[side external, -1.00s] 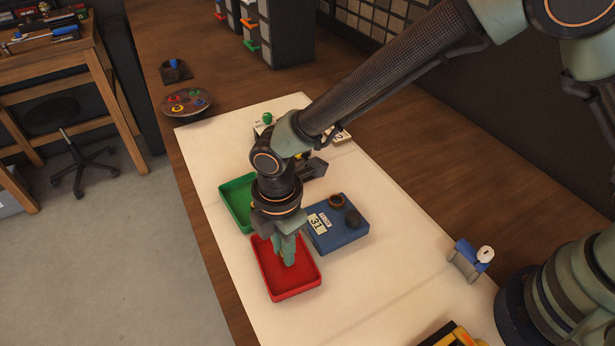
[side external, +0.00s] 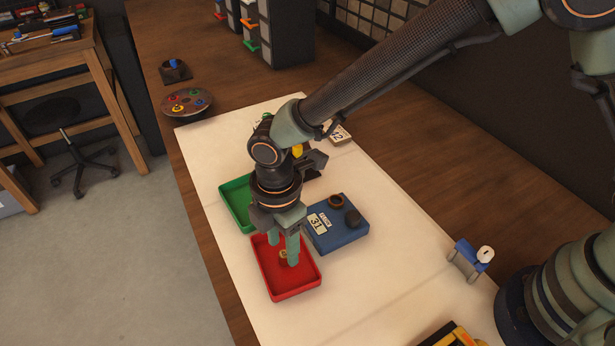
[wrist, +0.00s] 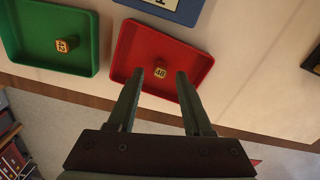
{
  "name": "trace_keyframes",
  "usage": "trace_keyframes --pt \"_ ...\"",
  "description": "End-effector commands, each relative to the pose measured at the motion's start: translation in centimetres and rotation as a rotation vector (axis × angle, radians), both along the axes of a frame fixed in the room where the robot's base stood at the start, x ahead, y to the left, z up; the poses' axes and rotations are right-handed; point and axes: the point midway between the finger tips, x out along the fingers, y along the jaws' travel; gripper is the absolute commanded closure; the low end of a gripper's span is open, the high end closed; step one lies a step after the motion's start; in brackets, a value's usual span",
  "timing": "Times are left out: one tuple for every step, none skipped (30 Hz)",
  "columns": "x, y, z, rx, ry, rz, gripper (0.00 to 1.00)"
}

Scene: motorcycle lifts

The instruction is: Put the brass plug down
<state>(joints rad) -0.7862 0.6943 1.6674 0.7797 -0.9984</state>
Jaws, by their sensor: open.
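The brass plug (side external: 283,254) lies in the red tray (side external: 298,291), near its middle, and seems to rest on the tray floor. In the wrist view the plug (wrist: 160,72) shows a top marked with a number that looks like 48. My gripper (side external: 284,258) is open above the red tray, its fingers apart on either side of the plug. In the wrist view the two fingertips (wrist: 161,74) show clear space between them and the plug.
A green tray (side external: 229,207) beside the red one holds another brass plug (wrist: 61,46). A blue block (side external: 345,236) with a 31 label stands right of the red tray. A small blue stand (side external: 466,263) is farther right. White surface is free in front.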

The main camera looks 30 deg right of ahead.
Motion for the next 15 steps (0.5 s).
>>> trace_keyframes --pt "0.1 0.1 1.0 0.004 -0.003 0.000 0.49" --pt "0.1 0.1 1.7 0.004 -0.004 0.000 0.49" --pt "0.1 0.1 2.5 0.004 -0.004 0.000 0.49" --pt "0.1 0.1 3.1 0.004 -0.004 0.000 0.49" --pt "0.1 0.1 3.8 0.004 -0.004 0.000 0.49" --pt "0.1 0.1 4.6 0.004 -0.004 0.000 0.49" --pt "0.0 0.1 5.3 0.004 -0.004 0.000 0.49" --pt "0.1 0.1 5.9 0.004 -0.004 0.000 0.49" --pt "0.1 0.1 6.6 0.004 -0.003 0.000 0.49" --pt "0.0 0.0 7.2 0.003 -0.003 0.000 0.49" --pt "0.0 0.0 7.7 0.003 -0.003 0.000 0.49" --pt "0.0 0.0 8.3 0.003 -0.003 0.000 0.49" --pt "0.0 0.0 8.7 0.003 -0.003 0.000 0.49" --pt "0.0 0.0 9.0 0.003 -0.003 0.000 0.49" --pt "0.0 0.0 9.5 0.001 -0.002 0.000 0.49"
